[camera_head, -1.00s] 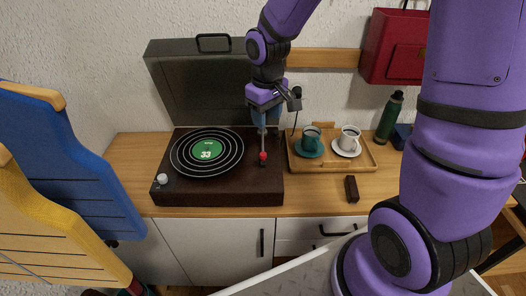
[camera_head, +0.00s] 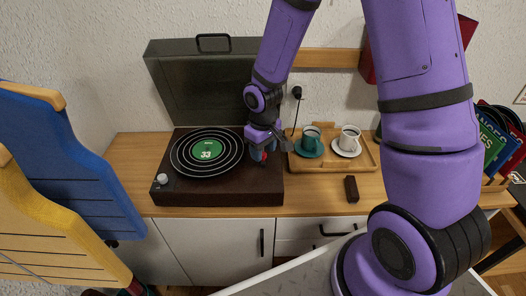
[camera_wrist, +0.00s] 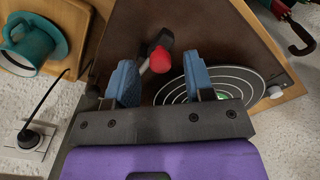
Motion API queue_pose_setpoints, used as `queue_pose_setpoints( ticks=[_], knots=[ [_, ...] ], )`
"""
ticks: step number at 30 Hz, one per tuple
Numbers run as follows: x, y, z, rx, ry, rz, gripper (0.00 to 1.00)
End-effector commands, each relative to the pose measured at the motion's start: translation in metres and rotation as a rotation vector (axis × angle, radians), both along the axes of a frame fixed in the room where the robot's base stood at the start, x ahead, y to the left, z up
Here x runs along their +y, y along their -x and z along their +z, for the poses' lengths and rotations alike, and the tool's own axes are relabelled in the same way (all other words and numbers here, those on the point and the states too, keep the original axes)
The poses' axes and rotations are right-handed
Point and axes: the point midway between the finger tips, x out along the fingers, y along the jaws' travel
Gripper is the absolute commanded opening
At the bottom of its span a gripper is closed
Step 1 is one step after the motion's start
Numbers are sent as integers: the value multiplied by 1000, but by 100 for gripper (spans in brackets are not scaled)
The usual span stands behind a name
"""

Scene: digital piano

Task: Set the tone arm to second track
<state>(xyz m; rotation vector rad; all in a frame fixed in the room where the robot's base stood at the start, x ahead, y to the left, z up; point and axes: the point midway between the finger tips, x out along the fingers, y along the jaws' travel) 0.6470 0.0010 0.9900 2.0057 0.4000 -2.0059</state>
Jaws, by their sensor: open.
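The record player (camera_head: 225,188) stands on the wooden counter with its dark lid raised. Its black record (camera_head: 185,158) has pale rings and a green label reading 33. In the wrist view the tone arm's red tip (camera_wrist: 160,59) shows between the blue fingers of my gripper (camera_wrist: 162,82), with space on both sides. The dark rod (camera_wrist: 155,48) behind the tip is partly visible. In the head view my gripper (camera_head: 262,156) is low over the right side of the player and hides most of the tone arm. My gripper is open and holds nothing.
A wooden tray (camera_head: 365,160) with a teal cup (camera_head: 311,140) and a white cup (camera_head: 349,140) on saucers stands close to the right. A small dark block (camera_head: 351,188) lies in front of it. Bare counter (camera_head: 315,192) lies between block and player.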

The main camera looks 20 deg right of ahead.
Motion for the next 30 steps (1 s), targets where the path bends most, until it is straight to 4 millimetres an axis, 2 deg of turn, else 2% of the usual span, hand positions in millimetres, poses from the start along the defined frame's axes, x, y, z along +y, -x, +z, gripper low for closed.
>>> queue_pose_setpoints(
  ticks=[5, 13, 14, 20, 30],
  knots=[
    [0, 0, -9, 1, 0, 3, 48],
    [0, 0, -10, 0, 0, 2, 48],
    [0, 0, -10, 0, 0, 2, 46],
    [0, 0, -10, 0, 0, 2, 0],
    [6, -3, -9, 0, 1, -29, 0]
  ],
)
